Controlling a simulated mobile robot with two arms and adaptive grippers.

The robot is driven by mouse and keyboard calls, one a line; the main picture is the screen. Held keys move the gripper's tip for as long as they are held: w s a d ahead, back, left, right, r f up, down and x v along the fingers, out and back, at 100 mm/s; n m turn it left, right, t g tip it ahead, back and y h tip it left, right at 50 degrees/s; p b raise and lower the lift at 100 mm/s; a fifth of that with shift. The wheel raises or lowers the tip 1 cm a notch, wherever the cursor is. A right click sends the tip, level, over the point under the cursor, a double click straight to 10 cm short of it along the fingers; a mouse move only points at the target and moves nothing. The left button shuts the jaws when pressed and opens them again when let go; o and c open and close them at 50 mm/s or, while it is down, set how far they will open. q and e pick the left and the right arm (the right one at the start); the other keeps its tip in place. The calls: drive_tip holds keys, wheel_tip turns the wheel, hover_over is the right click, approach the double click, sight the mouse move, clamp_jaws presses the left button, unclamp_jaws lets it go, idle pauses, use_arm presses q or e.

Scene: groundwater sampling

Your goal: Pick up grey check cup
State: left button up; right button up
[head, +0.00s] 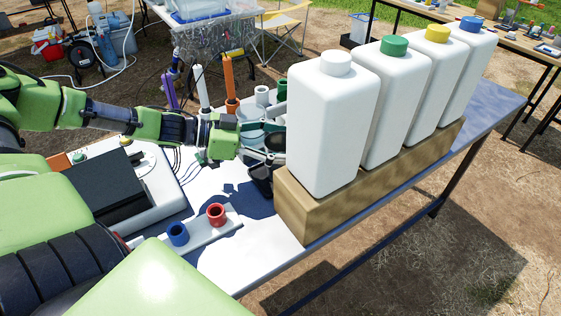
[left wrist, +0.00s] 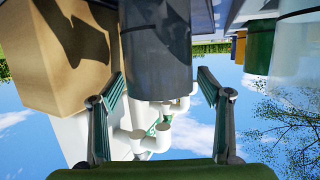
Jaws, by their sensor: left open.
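The grey check cup (left wrist: 165,70) fills the upper middle of the left wrist view as a dark grey cylinder. My left gripper (left wrist: 162,105) is open, with one finger on each side of the cup and a visible gap on both sides. In the head view my left gripper (head: 276,148) reaches in over the table beside the wooden block. A dark cup-like shape (head: 262,181) shows just below its fingers there, partly covered, and seems to be the same cup. My right gripper is not in view.
A wooden block (head: 300,207) carries several white bottles (head: 333,125) with coloured caps, close to the right of the gripper. A blue cup (head: 177,234) and a red cup (head: 216,214) stand on a white strip in front. Upright probes (head: 230,80) stand behind.

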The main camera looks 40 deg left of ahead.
use_arm(q)
drive_tip(key=shift+c, duration=0.4)
drive_tip(key=c, duration=1.5)
drive_tip(key=shift+r, duration=0.15)
drive_tip(key=shift+r, duration=0.45)
drive_tip(key=shift+a+r+p, duration=0.15)
drive_tip(key=shift+r+p, duration=0.05)
drive_tip(key=shift+p, duration=0.2)
drive_tip(key=shift+s+a+p, duration=0.55)
drive_tip(key=s+a+p, duration=0.2)
drive_tip(key=s+a, duration=0.6)
wheel_tip(320, 180, up, 14)
drive_tip(key=shift+d+f, duration=0.1)
drive_tip(key=shift+f, duration=0.15)
